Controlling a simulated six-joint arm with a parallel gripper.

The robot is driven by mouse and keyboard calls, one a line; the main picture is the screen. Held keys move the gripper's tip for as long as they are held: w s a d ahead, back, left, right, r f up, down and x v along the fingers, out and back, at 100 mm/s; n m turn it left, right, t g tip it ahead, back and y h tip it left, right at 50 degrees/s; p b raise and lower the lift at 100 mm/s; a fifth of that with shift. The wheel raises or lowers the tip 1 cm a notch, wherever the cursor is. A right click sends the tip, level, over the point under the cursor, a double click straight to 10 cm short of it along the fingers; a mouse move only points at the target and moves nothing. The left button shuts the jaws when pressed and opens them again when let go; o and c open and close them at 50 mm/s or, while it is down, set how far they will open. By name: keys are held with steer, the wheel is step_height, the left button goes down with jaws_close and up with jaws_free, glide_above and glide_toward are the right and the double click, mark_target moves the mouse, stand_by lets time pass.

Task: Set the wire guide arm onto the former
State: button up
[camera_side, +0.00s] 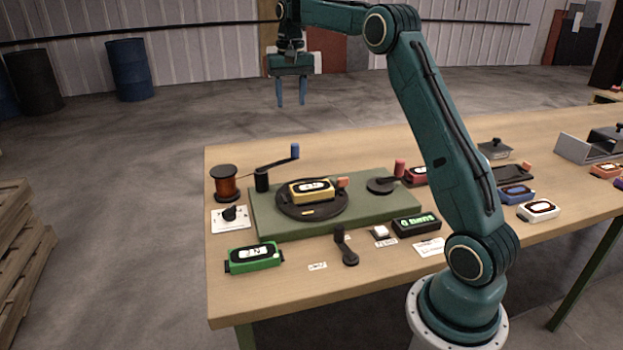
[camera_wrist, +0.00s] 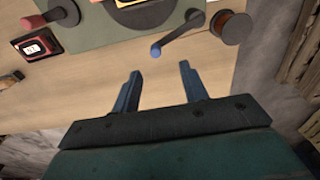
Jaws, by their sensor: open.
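The wire guide arm (camera_side: 272,166) is a thin black bar on a black post, with a blue knob at its free end. It points toward the back right, swung away from the round former. In the wrist view the guide arm (camera_wrist: 178,34) has its blue end just beyond my fingertips. The former (camera_side: 313,211) appears to be the dark round plate on the green board, with a yellow detector (camera_side: 311,190) on it. My gripper (camera_side: 291,104) is open and empty, high above the table's back edge. The wrist view shows the gripper (camera_wrist: 160,68) fingers apart, with nothing between them.
A copper wire spool (camera_side: 225,184) stands left of the guide arm's post. The green board (camera_side: 275,229) also carries a red-knobbed crank (camera_side: 381,185). A green detector (camera_side: 253,258) and black lever (camera_side: 346,250) lie in front. The air around my gripper is clear.

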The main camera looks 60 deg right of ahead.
mark_target(295, 145)
steer(key=shift+w+d+f+m, duration=0.25)
steer(key=shift+d+f, duration=0.3)
steer(key=shift+d, duration=0.15)
steer(key=shift+w+d+f+m, duration=0.15)
steer(key=shift+w+d+f, duration=0.05)
steer(key=shift+d+f, duration=0.45)
steer(key=shift+f, duration=6.8)
jaws_close()
